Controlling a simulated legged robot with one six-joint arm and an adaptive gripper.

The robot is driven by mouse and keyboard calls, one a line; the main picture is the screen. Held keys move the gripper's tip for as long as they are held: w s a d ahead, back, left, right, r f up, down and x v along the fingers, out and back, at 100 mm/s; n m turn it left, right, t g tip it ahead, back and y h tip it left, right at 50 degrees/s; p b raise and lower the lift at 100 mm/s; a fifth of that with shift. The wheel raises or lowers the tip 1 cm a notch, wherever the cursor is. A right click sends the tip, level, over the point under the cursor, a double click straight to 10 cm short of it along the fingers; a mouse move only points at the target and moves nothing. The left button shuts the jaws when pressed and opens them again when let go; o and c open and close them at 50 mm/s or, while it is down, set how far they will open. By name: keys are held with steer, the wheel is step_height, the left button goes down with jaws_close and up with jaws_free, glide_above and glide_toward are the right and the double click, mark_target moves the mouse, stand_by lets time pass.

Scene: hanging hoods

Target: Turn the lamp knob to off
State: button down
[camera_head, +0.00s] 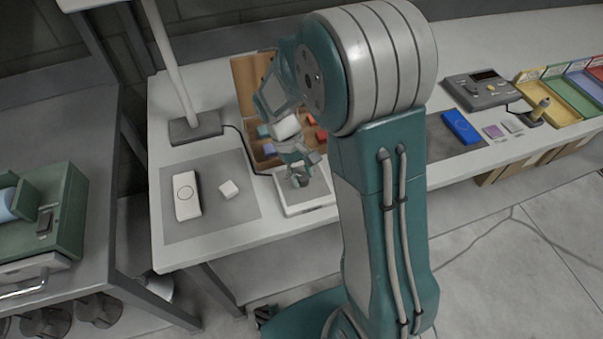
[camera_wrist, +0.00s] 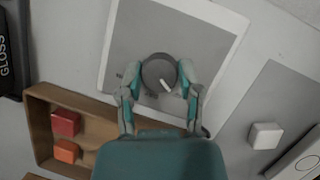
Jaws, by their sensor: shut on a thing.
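The lamp knob (camera_wrist: 158,73) is a dark grey round dial with a white pointer line, mounted on a white-edged panel with a grey face (camera_wrist: 205,30). In the wrist view the pointer is toward the lower right of the knob. My gripper (camera_wrist: 160,78) is shut on the knob, one finger on each side. In the head view my gripper (camera_head: 299,177) is down at the panel (camera_head: 316,197), and its fingers mostly hide the knob. The lamp (camera_head: 177,75) shows its pale post and dark base behind the panel; its head is out of view.
A wooden tray (camera_head: 243,85) with coloured blocks lies behind the panel. A grey mat (camera_head: 212,219) at left holds a white box (camera_head: 186,196) and a white cube (camera_head: 229,190). A blue block (camera_head: 461,127) and coloured bins (camera_head: 553,100) stand at right.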

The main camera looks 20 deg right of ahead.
steer(key=shift+w, duration=0.15)
steer(key=shift+c, duration=1.3)
jaws_free()
steer(key=v, duration=1.2)
steer(key=shift+a+f, duration=0.1)
steer(key=shift+a, duration=0.05)
steer(key=s+d+r+m+t+y, duration=0.1)
steer(key=s+r+t, duration=0.3)
steer(key=s, duration=0.5)
steer(key=s+d+r+m+t+y, duration=0.1)
steer(key=s+r+m+t, duration=0.2)
steer(key=s, duration=0.6)
step_height(320, 180, up, 2)
steer(key=t, duration=0.2)
steer(key=shift+s+d+t, duration=0.3)
